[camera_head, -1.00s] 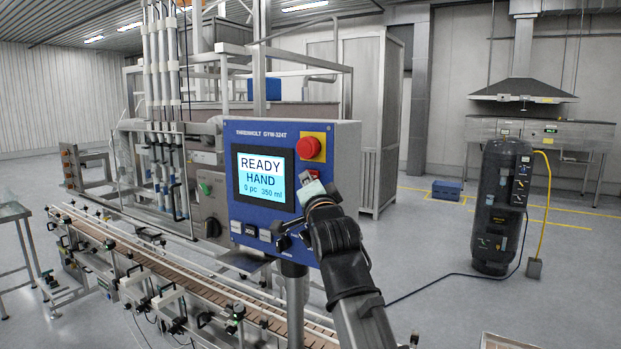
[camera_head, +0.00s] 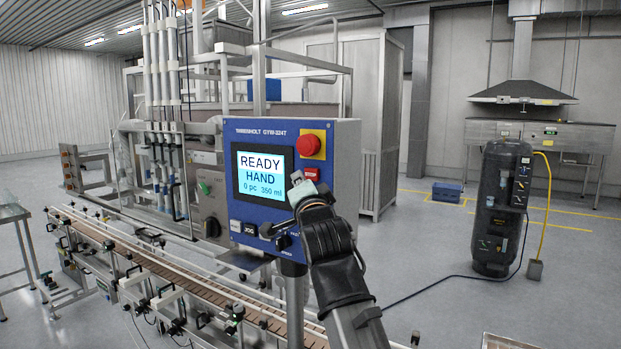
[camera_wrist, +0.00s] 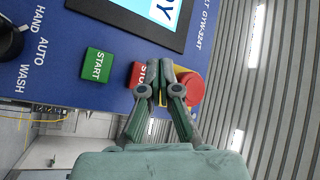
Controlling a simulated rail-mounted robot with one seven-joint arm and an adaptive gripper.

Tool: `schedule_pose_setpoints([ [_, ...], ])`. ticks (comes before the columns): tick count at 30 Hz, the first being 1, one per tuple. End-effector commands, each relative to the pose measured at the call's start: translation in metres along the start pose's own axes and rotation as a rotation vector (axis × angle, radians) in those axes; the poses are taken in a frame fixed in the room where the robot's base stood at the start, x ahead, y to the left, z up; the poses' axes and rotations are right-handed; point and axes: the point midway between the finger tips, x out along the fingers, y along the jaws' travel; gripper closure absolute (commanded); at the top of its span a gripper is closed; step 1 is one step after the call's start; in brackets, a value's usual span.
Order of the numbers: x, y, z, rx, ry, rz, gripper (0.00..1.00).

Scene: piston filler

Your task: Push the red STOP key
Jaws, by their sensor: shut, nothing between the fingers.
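The red STOP key (camera_head: 312,173) is on the blue control panel (camera_head: 229,128), below the red mushroom button (camera_head: 309,145) on its yellow plate. My gripper (camera_head: 298,183) is shut and empty, in front of the panel just left of and below the STOP key in the head view. In the wrist view the shut fingertips (camera_wrist: 160,76) overlap the right part of the STOP key (camera_wrist: 136,74) and hide some of its lettering. I cannot tell whether they touch it. The mushroom button (camera_wrist: 193,93) shows right of the fingers.
The green START key (camera_wrist: 97,65) sits left of STOP in the wrist view; a black selector knob (camera_wrist: 10,40) is farther left. The screen (camera_head: 263,173) reads READY, HAND. A conveyor (camera_head: 190,285) runs below the panel. Open floor (camera_head: 425,240) lies to the right.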

Motion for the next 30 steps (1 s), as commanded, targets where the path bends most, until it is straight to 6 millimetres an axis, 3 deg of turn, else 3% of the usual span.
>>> schedule_pose_setpoints([
  [12, -0.024, -0.016, 0.018, 0.001, 0.0, -0.001, 1.0],
  [30, -0.025, -0.018, 0.018, 0.001, 0.0, 0.001, 1.0],
])
